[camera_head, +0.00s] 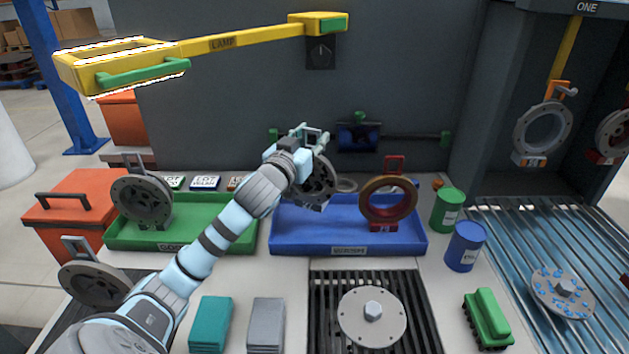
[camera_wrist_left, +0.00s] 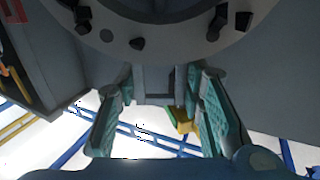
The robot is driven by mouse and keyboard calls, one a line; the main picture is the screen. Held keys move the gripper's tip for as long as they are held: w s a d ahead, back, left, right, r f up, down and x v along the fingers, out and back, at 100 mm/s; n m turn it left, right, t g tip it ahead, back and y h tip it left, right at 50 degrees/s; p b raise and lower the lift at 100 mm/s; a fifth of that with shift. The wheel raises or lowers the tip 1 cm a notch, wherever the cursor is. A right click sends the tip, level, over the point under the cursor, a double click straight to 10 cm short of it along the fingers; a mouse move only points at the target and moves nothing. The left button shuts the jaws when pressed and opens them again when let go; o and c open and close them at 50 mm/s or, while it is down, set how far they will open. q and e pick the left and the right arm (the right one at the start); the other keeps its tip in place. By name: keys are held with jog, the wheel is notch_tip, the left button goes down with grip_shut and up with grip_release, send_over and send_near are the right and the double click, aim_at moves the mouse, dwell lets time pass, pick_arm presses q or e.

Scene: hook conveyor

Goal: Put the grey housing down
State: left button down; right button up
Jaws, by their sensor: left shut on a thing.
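The dark grey round housing (camera_head: 322,181) is at the back left part of the blue tray (camera_head: 290,240). My left gripper (camera_head: 306,137) is at its top, shut on it. My arm hides part of it. I cannot tell whether its foot touches the tray. In the left wrist view the housing's bolted ring (camera_wrist_left: 150,30) fills the top, and its stem sits between the teal fingers of my left gripper (camera_wrist_left: 160,95). My right gripper is not in view.
A bronze ring housing (camera_head: 388,205) stands in the blue tray's right half. The green tray (camera_head: 190,238) holds another grey housing (camera_head: 128,203). Green (camera_head: 448,210) and blue (camera_head: 466,247) cans stand right. The yellow lamp (camera_head: 120,65) hangs upper left.

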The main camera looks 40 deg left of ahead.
pick_arm(q)
jog(key=b, duration=0.2)
send_over(311, 189)
notch_tip(311, 189, down, 8)
jog(key=shift+w+r, duration=0.1)
jog(key=c, duration=1.1)
grip_release()
jog(key=p+v, duration=0.1)
jog(key=v, duration=1.1)
jog(key=shift+r, duration=0.1)
